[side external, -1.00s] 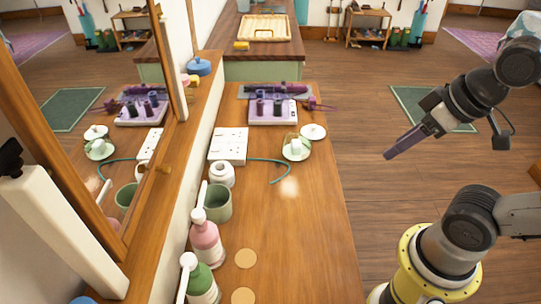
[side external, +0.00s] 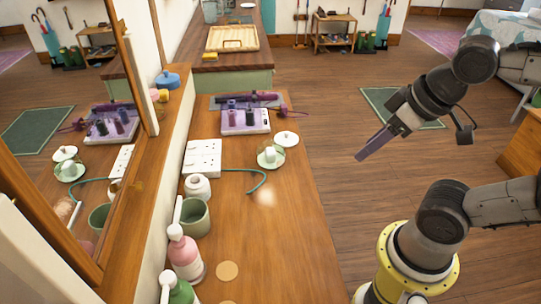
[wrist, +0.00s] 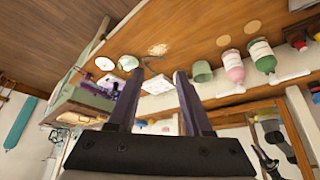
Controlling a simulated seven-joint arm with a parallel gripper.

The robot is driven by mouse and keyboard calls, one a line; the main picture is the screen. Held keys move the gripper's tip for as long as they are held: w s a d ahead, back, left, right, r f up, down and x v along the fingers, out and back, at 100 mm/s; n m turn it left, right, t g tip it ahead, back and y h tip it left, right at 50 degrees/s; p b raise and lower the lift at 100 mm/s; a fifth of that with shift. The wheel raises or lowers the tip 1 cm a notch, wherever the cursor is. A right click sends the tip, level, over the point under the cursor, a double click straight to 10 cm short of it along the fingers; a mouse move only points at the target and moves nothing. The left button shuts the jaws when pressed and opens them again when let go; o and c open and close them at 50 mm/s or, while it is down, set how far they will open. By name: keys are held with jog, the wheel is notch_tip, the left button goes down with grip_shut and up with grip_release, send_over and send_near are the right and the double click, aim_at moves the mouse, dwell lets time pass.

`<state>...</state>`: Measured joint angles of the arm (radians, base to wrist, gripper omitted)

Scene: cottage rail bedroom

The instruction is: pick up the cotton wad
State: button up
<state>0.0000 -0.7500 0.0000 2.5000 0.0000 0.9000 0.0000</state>
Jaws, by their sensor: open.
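A green cable (side external: 262,182) curls just behind the wad. A green cup (side external: 195,217), white jar (side external: 198,187) and pink pump bottle (side external: 184,254) stand left. Counter in front is mostly clear.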

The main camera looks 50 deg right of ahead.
jog(key=w+d+r+m, duration=0.1)
jog(key=w+r+m, duration=0.3)
jog(key=w+r, duration=0.6)
jog(key=m+g, duration=0.5)
jog(key=g, duration=0.1)
send_over(270, 150)
notch_tip(270, 150, down, 26)
jog(key=f, duration=0.7)
jog(key=shift+s, duration=0.3)
jog(key=shift+w+f, duration=0.15)
jog(key=shift+f, duration=2.8)
grip_shut()
